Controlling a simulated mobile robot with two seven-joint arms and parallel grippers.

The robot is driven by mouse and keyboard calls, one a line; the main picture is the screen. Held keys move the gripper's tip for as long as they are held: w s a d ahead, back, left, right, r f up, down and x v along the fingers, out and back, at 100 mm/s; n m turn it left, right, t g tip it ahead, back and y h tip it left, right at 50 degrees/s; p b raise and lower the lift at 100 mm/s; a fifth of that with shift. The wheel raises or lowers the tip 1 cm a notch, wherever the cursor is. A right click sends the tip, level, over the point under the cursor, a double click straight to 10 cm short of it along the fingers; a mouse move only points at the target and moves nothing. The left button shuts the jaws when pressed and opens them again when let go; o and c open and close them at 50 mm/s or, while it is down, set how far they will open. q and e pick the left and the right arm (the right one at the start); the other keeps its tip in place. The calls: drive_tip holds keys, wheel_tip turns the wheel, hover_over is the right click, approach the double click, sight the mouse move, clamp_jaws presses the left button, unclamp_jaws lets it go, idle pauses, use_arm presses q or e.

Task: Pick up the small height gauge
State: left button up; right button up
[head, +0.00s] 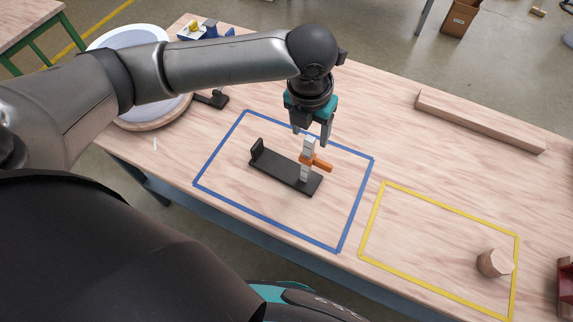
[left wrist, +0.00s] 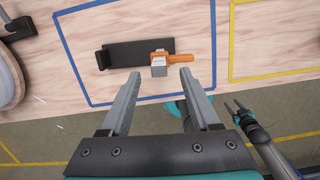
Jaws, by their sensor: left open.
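The small height gauge stands inside the blue outline, with a long black base (head: 278,170), a pale upright post (head: 305,174) and an orange arm (head: 320,163) on the post. In the left wrist view its post (left wrist: 159,70) is seen nearly end-on, with the orange arm (left wrist: 181,58) pointing right. My left gripper (head: 312,136) is open and empty, pointing down just above the post. In the left wrist view its fingers (left wrist: 159,76) lie either side of the post, apart from it. My right gripper (left wrist: 236,106) shows small at the right, its two finger tips apart.
A blue outline (head: 218,147) surrounds the gauge, and a yellow outline (head: 440,203) lies to its right with a wooden block (head: 494,263). A long wooden bar (head: 480,122) lies at the back right. A white round basin (head: 103,42) is behind my left arm. The table between is clear.

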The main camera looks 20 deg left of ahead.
sight(310, 139)
use_arm(q)
drive_tip(key=f, duration=0.4)
drive_tip(key=shift+w+f+b, duration=0.15)
drive_tip(key=shift+w+b, duration=0.15)
drive_tip(key=shift+c, duration=0.4)
clamp_jaws()
idle(0.7)
